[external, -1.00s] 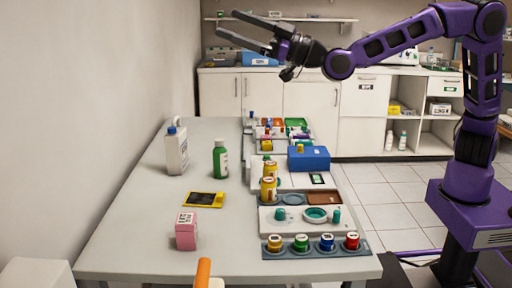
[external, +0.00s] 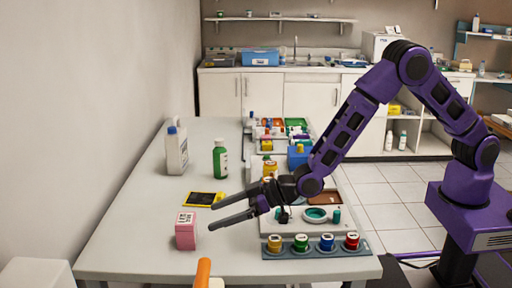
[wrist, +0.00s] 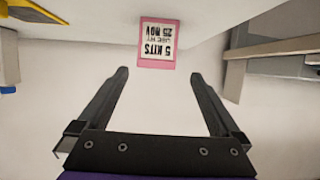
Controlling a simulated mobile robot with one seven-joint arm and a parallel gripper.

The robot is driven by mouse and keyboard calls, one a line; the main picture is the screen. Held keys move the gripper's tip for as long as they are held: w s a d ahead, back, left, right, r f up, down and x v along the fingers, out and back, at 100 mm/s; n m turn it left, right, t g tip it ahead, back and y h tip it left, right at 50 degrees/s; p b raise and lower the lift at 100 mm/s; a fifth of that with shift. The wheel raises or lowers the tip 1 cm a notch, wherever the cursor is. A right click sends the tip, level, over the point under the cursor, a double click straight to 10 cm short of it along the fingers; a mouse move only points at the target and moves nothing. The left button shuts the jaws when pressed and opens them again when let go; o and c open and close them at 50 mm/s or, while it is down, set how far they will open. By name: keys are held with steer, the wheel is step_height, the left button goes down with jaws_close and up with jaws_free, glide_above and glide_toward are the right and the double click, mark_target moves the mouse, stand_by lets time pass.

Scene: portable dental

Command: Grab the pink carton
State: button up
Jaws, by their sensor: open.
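The pink carton (external: 186,233) stands upright on the near left part of the table in the external view, with a white printed label on top. In the wrist view the pink carton (wrist: 158,45) is straight ahead at the top, beyond the fingertips and lined up between them. My gripper (external: 212,214) is open and empty, just to the right of the carton and apart from it. Both dark fingers of my gripper (wrist: 158,74) show spread wide in the wrist view with only bare surface between them.
A yellow-framed black pad (external: 205,199) lies behind the carton. A green bottle (external: 220,160) and a white jug (external: 176,152) stand farther back. A rack of coloured jars (external: 315,245) is at the right near edge. An orange-handled thing (external: 203,272) is at the front edge.

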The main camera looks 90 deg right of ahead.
mark_target(195, 221)
steer(key=x, duration=0.4)
steer(key=shift+w+f, duration=0.1)
steer(key=shift+w, duration=0.1)
steer(key=shift+d+x, duration=0.15)
steer(key=shift+x, duration=1.15)
steer(key=shift+d+x, duration=0.1)
steer(key=shift+x, duration=1.25)
steer(key=c, duration=1.3)
